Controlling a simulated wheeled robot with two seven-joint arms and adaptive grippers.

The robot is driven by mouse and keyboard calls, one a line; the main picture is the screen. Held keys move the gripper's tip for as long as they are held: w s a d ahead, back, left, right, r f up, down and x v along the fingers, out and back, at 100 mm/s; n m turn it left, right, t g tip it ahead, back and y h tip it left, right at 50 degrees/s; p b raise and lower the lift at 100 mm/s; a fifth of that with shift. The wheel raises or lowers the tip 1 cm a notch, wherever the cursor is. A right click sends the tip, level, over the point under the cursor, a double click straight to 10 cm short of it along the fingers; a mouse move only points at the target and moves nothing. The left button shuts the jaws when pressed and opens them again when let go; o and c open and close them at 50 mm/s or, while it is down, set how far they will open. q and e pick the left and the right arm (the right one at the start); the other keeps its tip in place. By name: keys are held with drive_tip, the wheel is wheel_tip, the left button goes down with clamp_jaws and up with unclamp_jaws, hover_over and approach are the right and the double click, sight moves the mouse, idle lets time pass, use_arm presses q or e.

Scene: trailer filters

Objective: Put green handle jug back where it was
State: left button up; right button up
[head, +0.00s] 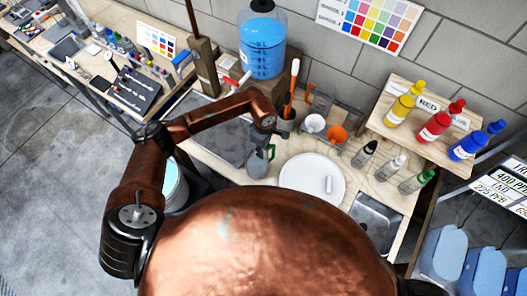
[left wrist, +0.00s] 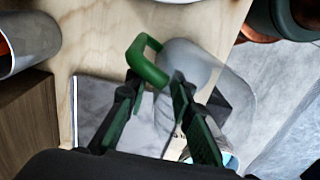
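The green handle jug (head: 257,164) stands near the front edge of the wooden bench in the head view, with its green handle towards the right. In the left wrist view its grey, see-through body (left wrist: 197,65) and green handle (left wrist: 147,62) show ahead of the fingers. My left gripper (head: 264,134) is right above and beside the jug. In the left wrist view the left gripper (left wrist: 156,82) has its two fingers apart, with the handle's lower end at the gap between the fingertips. I cannot tell whether they touch it. My right gripper is in neither view.
A white round plate (head: 300,172) lies right of the jug. Behind are a white cup (head: 315,123), an orange cup (head: 337,133) and another jug (head: 320,100). A grey tray (head: 207,138) lies left. A bucket (head: 175,185) stands below the bench edge.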

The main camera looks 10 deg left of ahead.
use_arm(q)
wheel_tip(320, 180, up, 11)
drive_tip(key=b, duration=0.2)
drive_tip(key=shift+w+f, duration=0.15)
